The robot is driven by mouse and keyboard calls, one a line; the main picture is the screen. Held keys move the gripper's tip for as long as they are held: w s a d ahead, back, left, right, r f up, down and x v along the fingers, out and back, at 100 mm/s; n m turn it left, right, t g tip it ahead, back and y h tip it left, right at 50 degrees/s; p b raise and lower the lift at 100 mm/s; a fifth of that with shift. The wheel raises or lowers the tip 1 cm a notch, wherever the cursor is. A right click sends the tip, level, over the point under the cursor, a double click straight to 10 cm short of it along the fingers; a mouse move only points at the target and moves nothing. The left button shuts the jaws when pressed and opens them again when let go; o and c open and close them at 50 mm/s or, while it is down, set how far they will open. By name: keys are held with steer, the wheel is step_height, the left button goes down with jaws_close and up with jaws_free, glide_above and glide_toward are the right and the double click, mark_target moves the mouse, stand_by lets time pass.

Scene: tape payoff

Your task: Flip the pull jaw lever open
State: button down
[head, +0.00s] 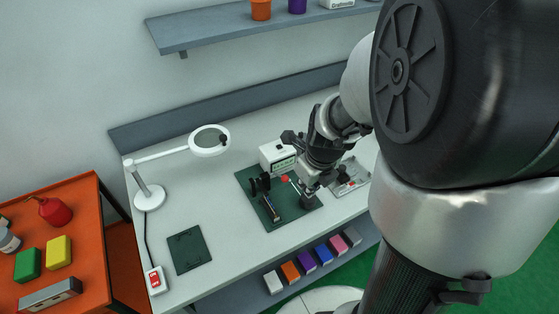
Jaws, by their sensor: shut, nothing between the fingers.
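A dark green mat (254,209) on the white workbench carries a small tape payoff set-up, with an upright black holder (261,184) at its left and a slim bar leaning below it. A small red part (284,178) shows near the mat's top right. The pull jaw lever is too small to make out clearly. My gripper (308,193) points down over the right part of the mat, shut and empty, close beside a small dark block (311,202). I cannot tell whether it touches the block. The gripper hides part of that area.
A white instrument box (279,157) stands behind the mat. A grey tray (350,178) with small parts lies right of my gripper. A magnifier lamp (208,141) and a dark pad (188,249) are at the left. Several coloured boxes (307,263) sit on the lower shelf.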

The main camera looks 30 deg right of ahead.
steer(key=b+x, duration=0.5)
steer(key=x, duration=0.5)
steer(key=shift+w+f, duration=0.1)
steer(key=shift+f, duration=0.15)
steer(key=shift+w+a+r, duration=0.2)
steer(key=shift+w+r, duration=0.5)
steer(key=shift+w, duration=0.05)
steer(key=shift+w+a+r, duration=0.2)
steer(key=shift+w+r, duration=0.5)
steer(key=shift+w, duration=0.05)
